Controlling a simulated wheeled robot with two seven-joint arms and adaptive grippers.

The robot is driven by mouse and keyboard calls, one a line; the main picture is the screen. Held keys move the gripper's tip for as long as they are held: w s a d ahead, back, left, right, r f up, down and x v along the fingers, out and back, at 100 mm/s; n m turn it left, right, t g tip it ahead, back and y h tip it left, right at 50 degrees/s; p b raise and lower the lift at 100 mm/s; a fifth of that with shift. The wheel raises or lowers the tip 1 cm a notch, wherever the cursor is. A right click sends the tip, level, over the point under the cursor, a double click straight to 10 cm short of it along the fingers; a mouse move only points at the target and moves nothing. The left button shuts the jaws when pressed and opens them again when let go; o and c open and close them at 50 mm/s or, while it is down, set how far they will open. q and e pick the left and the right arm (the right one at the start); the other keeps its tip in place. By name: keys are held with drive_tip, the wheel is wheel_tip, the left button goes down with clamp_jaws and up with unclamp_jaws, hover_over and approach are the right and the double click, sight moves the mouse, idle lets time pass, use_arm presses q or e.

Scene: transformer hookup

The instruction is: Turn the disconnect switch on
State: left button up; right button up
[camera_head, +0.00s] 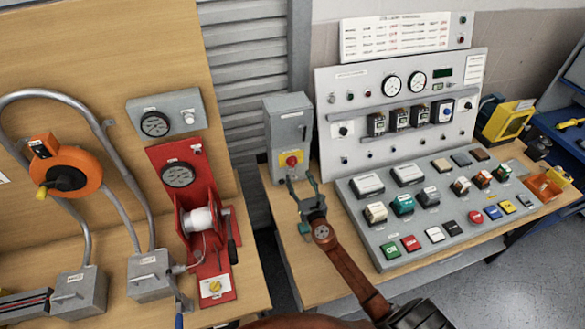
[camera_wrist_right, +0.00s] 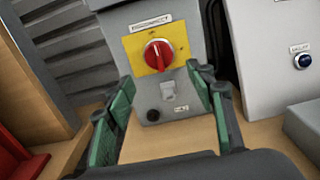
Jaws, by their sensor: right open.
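The disconnect switch is a grey box (camera_head: 289,125) with a red rotary knob on a yellow plate, standing on the wooden table left of the control panel. In the right wrist view the red knob (camera_wrist_right: 158,54) sits on the yellow plate (camera_wrist_right: 137,44) under a "DISCONNECT" label. Its pale mark looks near vertical. My right gripper (camera_head: 301,183) is in front of the box's lower part. It is open and empty, and its green-padded fingers (camera_wrist_right: 165,95) spread to both sides below the knob, apart from it. My left gripper is out of view.
A sloped button console (camera_head: 400,235) and upright meter panel (camera_head: 330,90) stand close to the right. A red stand with a gauge (camera_head: 178,175) is to the left, across a gap between tables. A yellow device (camera_head: 510,120) stands at the far right.

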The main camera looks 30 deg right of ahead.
sight(293, 165)
drive_tip(key=b+x, duration=0.1)
drive_tip(key=x, duration=0.6)
drive_tip(key=shift+r, duration=0.1)
drive_tip(key=shift+s, duration=0.1)
drive_tip(key=c, duration=1.1)
